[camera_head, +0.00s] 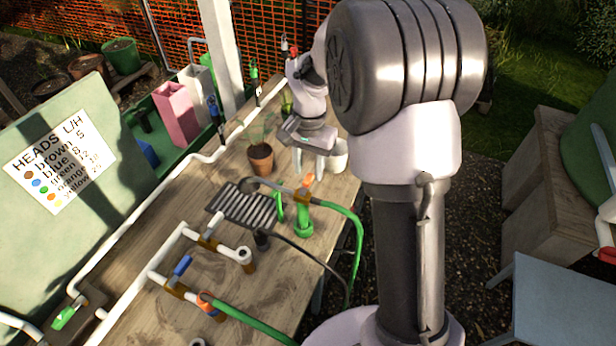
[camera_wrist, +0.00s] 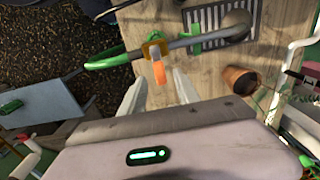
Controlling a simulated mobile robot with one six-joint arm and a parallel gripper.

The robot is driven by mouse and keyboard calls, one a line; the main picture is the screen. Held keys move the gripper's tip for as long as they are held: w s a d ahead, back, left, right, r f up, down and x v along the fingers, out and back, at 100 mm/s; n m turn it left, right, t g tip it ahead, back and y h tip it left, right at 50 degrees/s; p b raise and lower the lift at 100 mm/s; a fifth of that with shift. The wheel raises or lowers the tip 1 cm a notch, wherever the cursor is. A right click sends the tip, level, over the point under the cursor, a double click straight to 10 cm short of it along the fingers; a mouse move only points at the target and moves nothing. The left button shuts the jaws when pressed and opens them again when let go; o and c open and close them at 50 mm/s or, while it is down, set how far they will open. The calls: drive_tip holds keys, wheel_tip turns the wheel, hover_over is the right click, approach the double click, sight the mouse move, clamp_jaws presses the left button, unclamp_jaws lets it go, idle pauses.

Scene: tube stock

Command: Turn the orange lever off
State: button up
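The orange lever (camera_head: 308,182) sits on a brass valve body (camera_head: 302,194) in a grey pipe above the bench, near the green hose. It also shows in the wrist view (camera_wrist: 159,72), sticking out from the valve toward my gripper. My gripper (camera_head: 308,170) is open, its two pale fingers pointing down just above the lever. In the wrist view, my gripper (camera_wrist: 160,78) has one finger on each side of the lever's end, with gaps visible. Whether the fingertips reach down past the lever's end is hard to tell.
A green lever (camera_head: 278,206) stands close to the left of the valve, beside a black drain grate (camera_head: 243,206). A terracotta pot (camera_head: 261,158) and a white pot (camera_head: 337,155) stand near my gripper. A blue lever (camera_head: 181,267) is on white pipework at front left.

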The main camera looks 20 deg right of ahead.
wheel_tip(320, 180, down, 2)
drive_tip(key=shift+f, duration=0.25)
clamp_jaws()
